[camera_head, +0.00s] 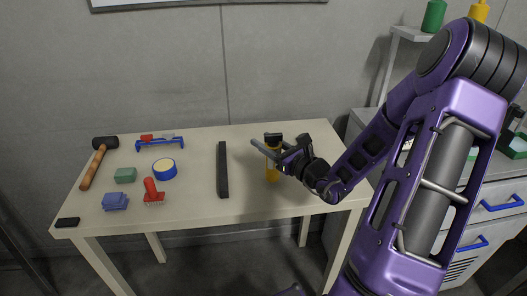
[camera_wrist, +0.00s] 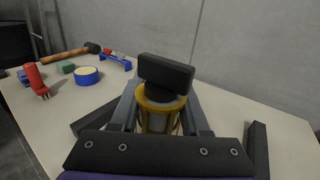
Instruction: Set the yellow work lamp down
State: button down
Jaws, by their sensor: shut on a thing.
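The yellow work lamp (camera_head: 271,170) is near the right end of the table, upright, with a black top. In the wrist view the lamp (camera_wrist: 161,98) stands between my fingers, its black head toward the wall and its yellow body below. My gripper (camera_head: 272,153) is shut on the lamp, reaching in from the right. In the head view the fingers cover part of the lamp. The lamp's base appears at or just above the table top; I cannot tell whether it touches.
The pale table (camera_head: 195,205) has free room right of a long dark bar (camera_head: 223,170). To the left are a hammer (camera_head: 98,163), a blue tape roll (camera_head: 164,169), a red brush (camera_head: 153,192), a blue holder (camera_head: 160,144), green and blue blocks. Drawers (camera_head: 490,207) stand right.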

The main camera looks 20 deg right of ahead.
jog(key=shift+f, duration=1.1)
jog(key=shift+f, duration=0.15)
jog(key=shift+c, duration=1.9)
grip_release()
jog(key=v, duration=1.2)
jog(key=shift+a, duration=0.1)
